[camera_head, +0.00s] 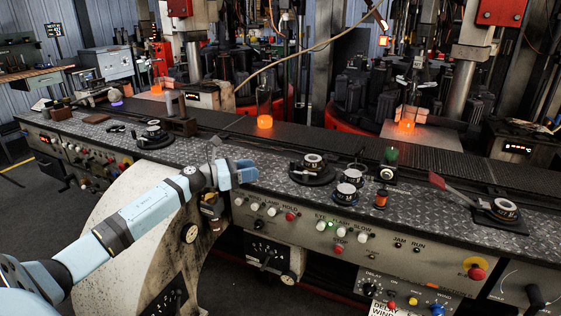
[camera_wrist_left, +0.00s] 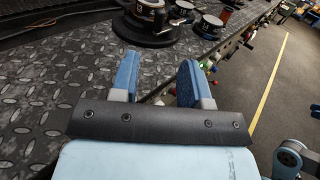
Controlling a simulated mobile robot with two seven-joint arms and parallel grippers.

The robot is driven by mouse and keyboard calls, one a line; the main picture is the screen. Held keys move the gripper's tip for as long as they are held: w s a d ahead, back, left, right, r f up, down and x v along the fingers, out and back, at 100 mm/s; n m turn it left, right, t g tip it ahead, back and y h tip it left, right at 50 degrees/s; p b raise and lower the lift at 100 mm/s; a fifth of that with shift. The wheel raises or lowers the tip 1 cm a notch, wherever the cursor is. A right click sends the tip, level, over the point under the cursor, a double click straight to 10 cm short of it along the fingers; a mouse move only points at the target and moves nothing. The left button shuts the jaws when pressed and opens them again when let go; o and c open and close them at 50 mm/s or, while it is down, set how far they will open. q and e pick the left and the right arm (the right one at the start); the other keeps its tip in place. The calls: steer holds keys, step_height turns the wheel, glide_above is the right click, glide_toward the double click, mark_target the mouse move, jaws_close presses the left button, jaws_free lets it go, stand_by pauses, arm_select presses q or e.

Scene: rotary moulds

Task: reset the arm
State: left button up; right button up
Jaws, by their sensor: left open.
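My left arm comes in from the left in the head view. Its gripper (camera_head: 246,172) is over the front edge of the diamond-plate bench (camera_head: 260,205), left of a round black dial unit (camera_head: 312,172). In the left wrist view the two blue fingers of the left gripper (camera_wrist_left: 160,80) stand apart with nothing between them. The dial unit (camera_wrist_left: 148,24) shows beyond the fingertips there, apart from them. My right gripper is in neither view.
Knobs, buttons and switches (camera_head: 340,230) line the front panel below the bench edge. More dial units (camera_head: 350,175) and a red-handled tool (camera_head: 450,187) lie to the right. Glowing orange glass pieces (camera_head: 264,121) stand behind the bench. Open floor (camera_wrist_left: 262,85) lies right of the bench in the wrist view.

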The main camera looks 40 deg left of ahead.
arm_select(q)
steer(key=s+d+f+n+y, duration=0.3)
steer(key=s+d+f+n, duration=0.8)
steer(key=d+n, duration=0.4)
steer(key=s+d+f+n+y, duration=0.4)
steer(key=s+d+f+n, duration=0.5)
steer(key=d+f+n, duration=0.6)
steer(key=s+d+r+n+g, duration=0.1)
steer(key=s+d+n+g, duration=0.3)
steer(key=s+d+n, duration=0.4)
step_height(320, 180, up, 16)
steer(key=s+a+n+p, duration=0.1)
steer(key=a+p, duration=0.1)
steer(key=p, duration=2)
steer(key=shift+s+r+h+p, duration=0.2)
steer(key=shift+s+h+p, duration=0.1)
steer(key=shift+s+p, duration=0.05)
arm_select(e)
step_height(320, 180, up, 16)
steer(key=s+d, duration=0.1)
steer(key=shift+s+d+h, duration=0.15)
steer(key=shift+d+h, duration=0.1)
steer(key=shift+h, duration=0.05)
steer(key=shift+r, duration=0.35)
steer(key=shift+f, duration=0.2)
